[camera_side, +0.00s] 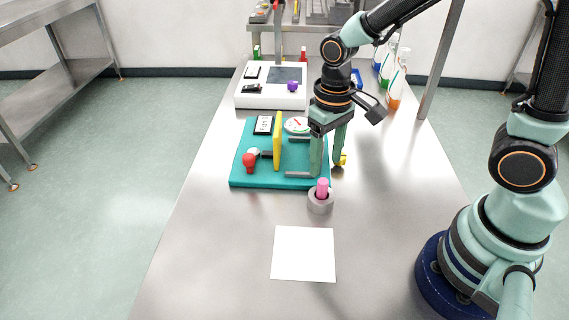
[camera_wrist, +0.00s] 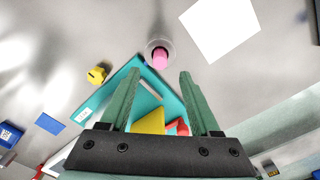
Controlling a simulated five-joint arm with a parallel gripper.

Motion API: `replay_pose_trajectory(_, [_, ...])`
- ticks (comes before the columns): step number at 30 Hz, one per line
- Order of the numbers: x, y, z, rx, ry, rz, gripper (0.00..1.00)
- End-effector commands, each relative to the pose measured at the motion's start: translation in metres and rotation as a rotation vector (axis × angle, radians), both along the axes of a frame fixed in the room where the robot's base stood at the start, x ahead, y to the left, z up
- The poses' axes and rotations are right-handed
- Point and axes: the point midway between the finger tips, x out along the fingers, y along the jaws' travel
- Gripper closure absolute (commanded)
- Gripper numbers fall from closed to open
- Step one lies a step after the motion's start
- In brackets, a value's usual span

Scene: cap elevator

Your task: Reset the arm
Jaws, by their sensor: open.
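My gripper (camera_side: 328,168) points down over the right edge of the teal board (camera_side: 240,172), with its two green fingers apart and nothing between them. In the wrist view my gripper (camera_wrist: 158,85) also shows open, its fingers spread over the board. A pink cap or peg (camera_side: 322,188) stands in a grey ring (camera_side: 320,203) in front of the board, apart from the fingers; the pink piece (camera_wrist: 160,60) also shows in the wrist view. A yellow upright plate (camera_side: 278,140) and a red knob (camera_side: 249,161) are on the board.
A small yellow object (camera_side: 342,160) sits just right of the fingers. A white sheet (camera_side: 304,254) lies in front. A white device (camera_side: 260,100) with a purple knob (camera_side: 292,86) stands behind. Bottles (camera_side: 396,85) stand at back right. The near left table is clear.

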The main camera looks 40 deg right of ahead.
Motion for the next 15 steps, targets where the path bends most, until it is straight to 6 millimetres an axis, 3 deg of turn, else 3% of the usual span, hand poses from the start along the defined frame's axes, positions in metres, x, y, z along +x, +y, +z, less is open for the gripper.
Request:
replay_pose_trajectory(8, [0.001, -0.002, 0.007, 0.004, -0.02, -0.002, 0.37])
replay_pose_trajectory(15, [0.001, -0.023, 0.058, 0.023, -0.177, -0.004, 0.37])
